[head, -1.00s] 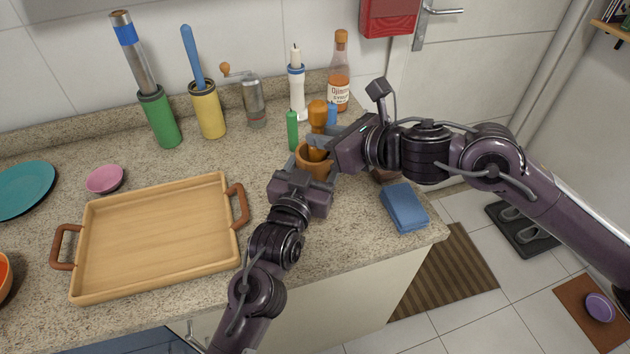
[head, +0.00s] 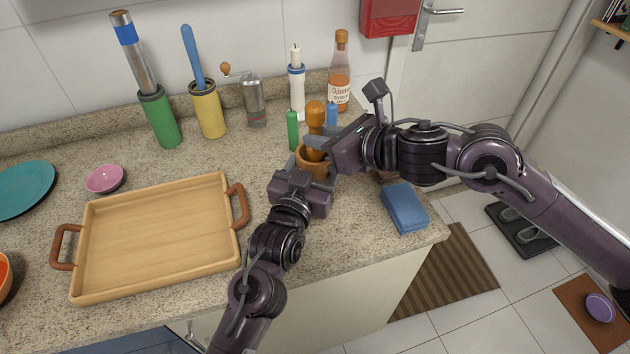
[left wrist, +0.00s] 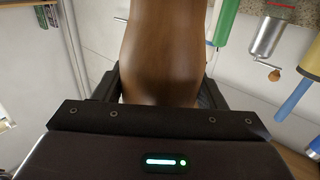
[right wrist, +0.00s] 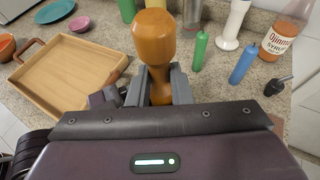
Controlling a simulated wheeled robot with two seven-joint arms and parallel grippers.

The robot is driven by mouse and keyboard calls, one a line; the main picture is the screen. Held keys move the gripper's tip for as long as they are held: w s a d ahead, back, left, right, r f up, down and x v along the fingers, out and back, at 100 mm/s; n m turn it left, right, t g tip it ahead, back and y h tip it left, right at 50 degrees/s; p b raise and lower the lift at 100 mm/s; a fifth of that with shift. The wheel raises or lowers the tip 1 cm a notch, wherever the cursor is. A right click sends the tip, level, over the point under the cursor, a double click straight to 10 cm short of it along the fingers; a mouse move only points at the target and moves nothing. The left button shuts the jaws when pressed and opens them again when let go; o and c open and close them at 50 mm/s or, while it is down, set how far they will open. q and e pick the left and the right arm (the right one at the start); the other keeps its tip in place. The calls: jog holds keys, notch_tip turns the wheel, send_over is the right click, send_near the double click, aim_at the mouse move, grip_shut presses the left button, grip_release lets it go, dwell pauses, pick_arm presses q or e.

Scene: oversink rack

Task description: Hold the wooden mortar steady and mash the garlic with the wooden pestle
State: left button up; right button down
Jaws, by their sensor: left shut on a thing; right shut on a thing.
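The wooden mortar (head: 313,166) stands on the granite counter near its right end. My left gripper (head: 308,170) is shut on the mortar from the near side; the mortar's brown wall fills the middle of the left wrist view (left wrist: 160,60). The orange-brown wooden pestle (head: 315,118) stands upright with its lower end in the mortar. My right gripper (head: 334,150) is shut on the pestle's shaft from the right; the pestle's knob shows above the fingers in the right wrist view (right wrist: 154,38). The garlic is not visible; the mortar's inside is hidden.
A green candle (head: 292,130) and a blue candle (head: 331,115) stand close behind the mortar. A syrup bottle (head: 339,75), white candle holder (head: 297,90) and grinder (head: 254,103) stand farther back. A blue sponge (head: 404,208) lies right; a wooden tray (head: 155,240) lies left.

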pick_arm(q)
jog(key=shift+r, duration=0.2)
pick_arm(e)
jog(key=shift+s+a+f, duration=0.25)
jog(key=shift+f, duration=0.05)
jog(key=shift+s+d, duration=0.1)
jog(key=shift+d, duration=0.25)
jog(key=shift+d, duration=0.1)
jog(key=shift+w+d, duration=0.2)
jog(key=shift+w, duration=0.25)
jog(key=shift+w+a, duration=0.15)
jog(key=shift+a, duration=0.25)
jog(key=shift+s, duration=0.35)
dwell(0.4)
jog(key=shift+s+a, duration=0.15)
jog(key=shift+a, duration=0.1)
jog(key=shift+s+d, duration=0.1)
jog(key=shift+d, duration=0.25)
jog(key=shift+d, duration=0.1)
dwell(0.3)
